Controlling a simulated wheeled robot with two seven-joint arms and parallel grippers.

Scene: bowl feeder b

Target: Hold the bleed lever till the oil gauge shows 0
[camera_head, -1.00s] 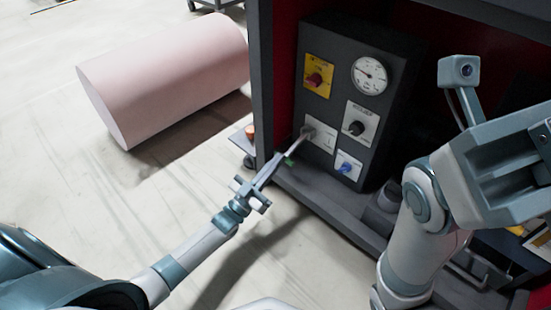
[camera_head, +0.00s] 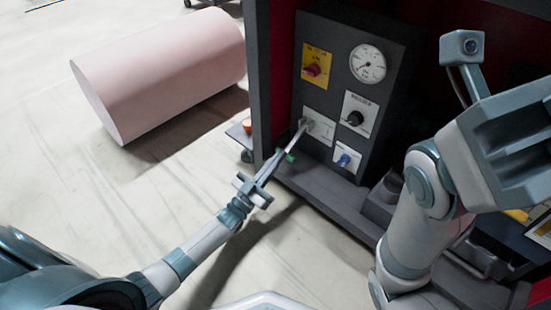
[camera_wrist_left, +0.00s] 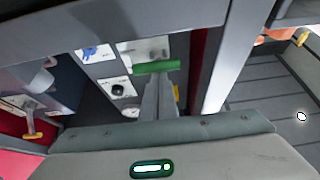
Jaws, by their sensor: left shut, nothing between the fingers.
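The panel also has a red knob on a yellow plate (camera_head: 316,64), a black knob (camera_head: 355,118) and a blue knob (camera_head: 344,160). A cabinet post (camera_head: 258,80) stands left of the panel.

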